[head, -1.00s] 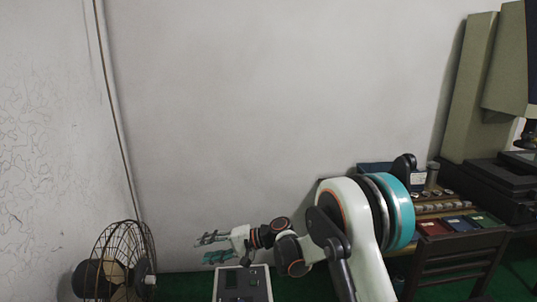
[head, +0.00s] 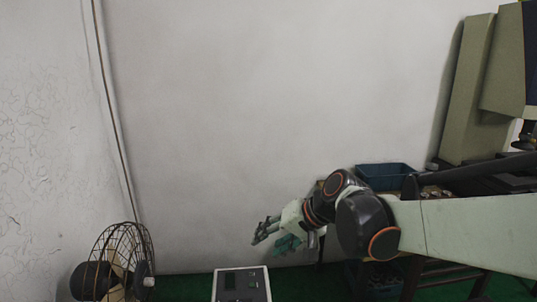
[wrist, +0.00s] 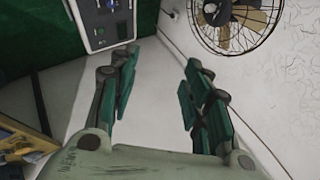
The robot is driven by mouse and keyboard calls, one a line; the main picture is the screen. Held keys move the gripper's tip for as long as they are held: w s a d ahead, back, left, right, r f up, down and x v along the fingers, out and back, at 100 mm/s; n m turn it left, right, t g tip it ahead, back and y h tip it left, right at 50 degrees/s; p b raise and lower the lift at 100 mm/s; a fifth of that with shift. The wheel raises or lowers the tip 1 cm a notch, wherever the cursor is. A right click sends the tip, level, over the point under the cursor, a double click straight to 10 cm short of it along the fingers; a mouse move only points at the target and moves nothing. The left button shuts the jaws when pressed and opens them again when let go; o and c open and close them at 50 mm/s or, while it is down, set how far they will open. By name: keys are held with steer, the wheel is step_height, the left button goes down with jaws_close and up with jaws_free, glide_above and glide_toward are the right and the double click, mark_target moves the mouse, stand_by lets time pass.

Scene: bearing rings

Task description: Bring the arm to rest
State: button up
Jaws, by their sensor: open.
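My gripper (head: 268,238) is at the left end of my arm in the head view, in front of the pale wall and above the grey panel box. In the wrist view my gripper (wrist: 155,95) has its two green fingers spread wide apart with nothing between them. My arm stretches across the right half of the head view and hides part of the bench behind it. No bearing ring can be made out for certain.
A wire-cage fan (head: 115,262) stands at lower left and also shows in the wrist view (wrist: 235,22). A grey panel box (head: 242,284) stands low in the middle. A blue bin (head: 385,176) is behind my arm. A tall green-grey machine (head: 470,90) stands at right.

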steer(key=s+d+f+n+t+h, duration=0.1)
steer(key=s+d+h, duration=0.6)
steer(key=s+d, duration=1.2)
steer(key=shift+s+d+f+t, duration=0.15)
steer(key=shift+s+f+t, duration=0.3)
steer(key=shift+s+t, duration=0.5)
steer(key=shift+s, duration=0.15)
